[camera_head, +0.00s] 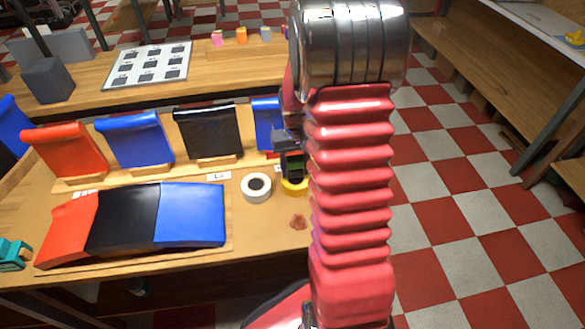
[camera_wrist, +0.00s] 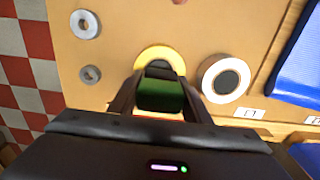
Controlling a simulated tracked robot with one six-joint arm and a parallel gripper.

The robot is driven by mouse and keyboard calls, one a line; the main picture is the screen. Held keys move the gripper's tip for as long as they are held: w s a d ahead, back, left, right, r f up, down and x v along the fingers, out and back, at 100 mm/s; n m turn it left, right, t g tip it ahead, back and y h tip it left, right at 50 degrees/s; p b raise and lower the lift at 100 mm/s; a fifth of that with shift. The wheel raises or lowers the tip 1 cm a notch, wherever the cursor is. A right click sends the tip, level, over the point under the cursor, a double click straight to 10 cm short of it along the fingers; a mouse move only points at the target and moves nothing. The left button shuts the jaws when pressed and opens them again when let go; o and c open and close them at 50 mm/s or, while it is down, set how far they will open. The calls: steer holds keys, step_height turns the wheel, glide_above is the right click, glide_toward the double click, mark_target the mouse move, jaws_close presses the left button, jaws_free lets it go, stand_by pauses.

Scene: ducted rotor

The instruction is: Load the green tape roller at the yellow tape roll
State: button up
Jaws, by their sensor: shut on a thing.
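My gripper (camera_wrist: 160,92) is shut on the green tape roller (camera_wrist: 160,97), which also shows in the head view (camera_head: 296,166). The yellow tape roll (camera_wrist: 158,49) lies on the wooden bench, with the green roller in front of its middle in the wrist view. In the head view only part of the yellow roll (camera_head: 294,188) shows beside my arm, just below the roller. The roller hides the near part of the roll, so I cannot tell whether they touch.
A white tape roll (camera_wrist: 206,82) lies on the bench beside the yellow one. Two grey discs (camera_wrist: 90,74) lie on the other side. Red, black and blue curved panels (camera_head: 125,215) fill the bench's left in the head view. A reddish scrap (camera_head: 298,222) lies near its front edge.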

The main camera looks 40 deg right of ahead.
mark_target(295, 157)
steer(key=shift+f, duration=0.5)
stand_by(1.7)
steer(key=shift+r, duration=3.6)
steer(key=shift+s, duration=0.1)
steer(key=shift+w+r, duration=0.25)
steer(key=shift+r, duration=0.05)
steer(key=w+a+n, duration=0.2)
steer(key=w+a, duration=0.3)
steer(key=a, duration=0.6)
steer(key=w+a+n, duration=0.3)
steer(key=w+a, duration=0.2)
steer(key=a, duration=0.7)
steer(key=shift+w+r, duration=0.15)
steer(key=shift+r, duration=0.3)
